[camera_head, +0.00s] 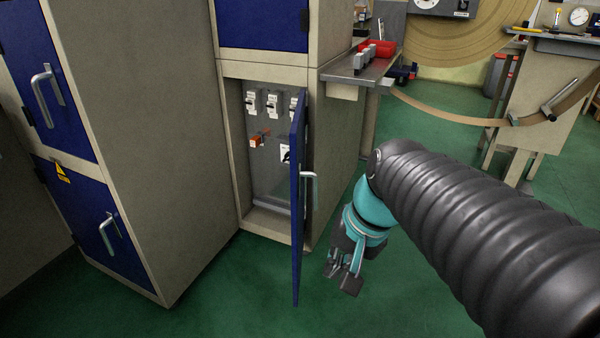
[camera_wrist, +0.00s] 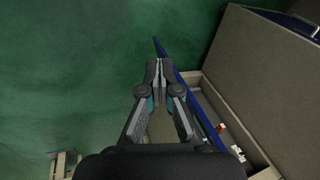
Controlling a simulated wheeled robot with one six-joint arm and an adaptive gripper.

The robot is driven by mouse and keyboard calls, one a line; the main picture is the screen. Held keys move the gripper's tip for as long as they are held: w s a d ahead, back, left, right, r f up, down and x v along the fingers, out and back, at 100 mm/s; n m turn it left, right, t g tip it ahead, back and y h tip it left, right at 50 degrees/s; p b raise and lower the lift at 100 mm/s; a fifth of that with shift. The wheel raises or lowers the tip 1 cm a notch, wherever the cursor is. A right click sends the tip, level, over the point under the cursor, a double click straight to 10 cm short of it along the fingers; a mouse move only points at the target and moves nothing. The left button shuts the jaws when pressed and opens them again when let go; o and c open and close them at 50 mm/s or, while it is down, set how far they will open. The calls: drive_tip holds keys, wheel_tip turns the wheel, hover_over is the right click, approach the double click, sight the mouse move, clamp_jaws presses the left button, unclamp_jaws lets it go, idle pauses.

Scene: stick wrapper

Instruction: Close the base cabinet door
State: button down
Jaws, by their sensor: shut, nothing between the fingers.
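The base cabinet door (camera_head: 296,200) is blue and stands wide open, seen almost edge-on in the head view, with a silver handle (camera_head: 309,188) on its right side. Its cabinet (camera_head: 238,150) is beige, and switches and an orange part show inside. My gripper (camera_head: 345,284) is to the right of the door, low over the floor, pointing down, shut and empty. A gap shows between it and the door in the head view. In the wrist view my fingertips (camera_wrist: 159,64) are together, close beside the door's blue edge (camera_wrist: 195,100); whether they touch it cannot be told.
A beige cabinet with shut blue doors (camera_head: 97,232) stands at the left. A grey shelf (camera_head: 360,70) with a red tray (camera_head: 382,48) juts out above right. A workbench (camera_head: 540,110) stands at the back right. Green floor (camera_head: 400,300) is free around my gripper.

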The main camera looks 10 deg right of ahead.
drive_tip(key=w+d+r+m+g+y+b, duration=0.1)
drive_tip(key=w+d+m+y+b, duration=0.1)
drive_tip(key=w+m+y, duration=0.9)
drive_tip(key=w+d+m+t+y, duration=0.3)
drive_tip(key=w+d+m+t, duration=0.15)
drive_tip(key=w+d, duration=0.8)
drive_tip(key=s+b+x, duration=0.1)
drive_tip(key=x, duration=1.2)
drive_tip(key=shift+a+r+m+g+b, duration=0.2)
drive_tip(key=shift+m+g+b, duration=0.15)
drive_tip(key=shift+g, duration=0.1)
drive_tip(key=shift+w+a, duration=0.1)
